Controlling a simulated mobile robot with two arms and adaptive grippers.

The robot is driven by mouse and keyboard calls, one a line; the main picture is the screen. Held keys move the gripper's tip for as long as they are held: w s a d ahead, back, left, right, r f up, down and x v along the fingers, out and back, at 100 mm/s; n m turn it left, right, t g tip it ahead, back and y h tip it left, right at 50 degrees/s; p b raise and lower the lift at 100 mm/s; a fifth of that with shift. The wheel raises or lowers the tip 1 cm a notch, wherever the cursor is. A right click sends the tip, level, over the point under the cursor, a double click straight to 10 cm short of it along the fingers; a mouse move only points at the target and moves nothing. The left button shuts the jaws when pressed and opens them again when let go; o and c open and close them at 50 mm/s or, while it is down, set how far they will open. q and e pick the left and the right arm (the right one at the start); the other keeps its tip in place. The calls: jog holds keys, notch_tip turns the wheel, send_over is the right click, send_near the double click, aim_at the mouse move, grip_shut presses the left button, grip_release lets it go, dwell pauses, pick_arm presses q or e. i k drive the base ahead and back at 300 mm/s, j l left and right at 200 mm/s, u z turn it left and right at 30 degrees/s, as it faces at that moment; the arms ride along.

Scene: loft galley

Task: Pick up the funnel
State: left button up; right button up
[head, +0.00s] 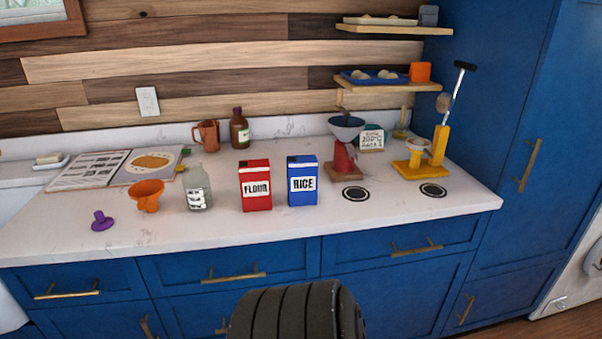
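An orange funnel (147,195) stands on the left part of the white counter, wide mouth up, with a narrower lower part beneath. It is apart from the clear bottle (198,187) to its right. A small purple object (102,221), with a flat base and a short stem, sits in front of it to the left. Neither of my grippers is in view. A black ribbed part, probably of my own arm, shows at the bottom edge, below the counter front.
A flour box (256,186) and rice box (303,181) stand mid-counter. An open book (115,168), orange pitcher (207,135) and brown bottle (239,129) are behind. A red-based device (342,158) and yellow device (415,168) stand right. The front strip of counter (200,235) is clear.

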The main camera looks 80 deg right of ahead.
aim_at(145, 192)
jog(key=k+l+z, duration=0.1)
jog(key=z, duration=2.4)
